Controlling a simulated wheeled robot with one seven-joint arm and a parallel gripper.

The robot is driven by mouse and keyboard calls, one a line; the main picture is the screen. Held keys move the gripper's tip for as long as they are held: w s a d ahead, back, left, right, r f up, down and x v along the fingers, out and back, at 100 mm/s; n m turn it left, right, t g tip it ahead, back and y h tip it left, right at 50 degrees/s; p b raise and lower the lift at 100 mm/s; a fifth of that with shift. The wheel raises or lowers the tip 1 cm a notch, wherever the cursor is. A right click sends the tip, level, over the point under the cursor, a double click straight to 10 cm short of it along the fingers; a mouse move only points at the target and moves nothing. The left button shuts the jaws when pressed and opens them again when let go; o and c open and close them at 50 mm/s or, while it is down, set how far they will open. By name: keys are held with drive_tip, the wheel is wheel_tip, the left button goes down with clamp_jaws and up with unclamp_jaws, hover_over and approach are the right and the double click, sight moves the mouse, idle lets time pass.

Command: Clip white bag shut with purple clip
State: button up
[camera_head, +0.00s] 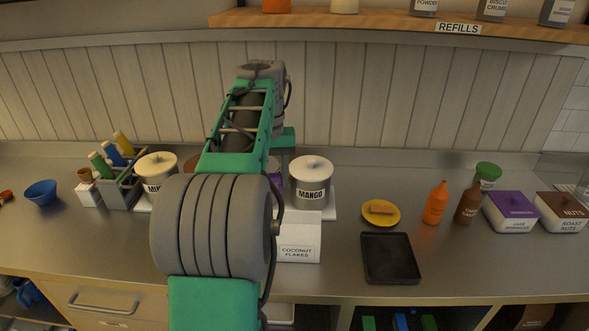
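A white block-shaped package labelled COCONUT FLAKES (299,238) stands on the steel counter, just right of my arm. It is the likeliest white bag in view; whether its top is open or folded cannot be made out. A small purple patch (276,181) shows between my arm and the mango well; I cannot tell whether it is the purple clip. My arm rises across the middle and bends down behind the package. My gripper's fingers are hidden behind my own arm, so whether they hold anything does not show.
The lidded MANGO well (311,183) stands behind the package. A black tray (390,259) and a yellow plate (381,213) with a brown item lie to the right. Sauce bottles and labelled tubs stand farther right. A bottle caddy (123,190) and blue bowl (42,193) are left.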

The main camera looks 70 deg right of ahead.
drive_tip(key=s+d+r+m, duration=0.1)
drive_tip(key=s, duration=0.5)
drive_tip(key=shift+d+r, duration=0.3)
drive_tip(key=shift+r, duration=0.05)
drive_tip(key=b, duration=0.9)
hover_over(298, 225)
wheel_tip(298, 225, down, 9)
drive_tip(key=shift+f, duration=0.15)
drive_tip(key=shift+f, duration=0.1)
drive_tip(key=o, duration=1.4)
drive_tip(key=shift+f, duration=0.1)
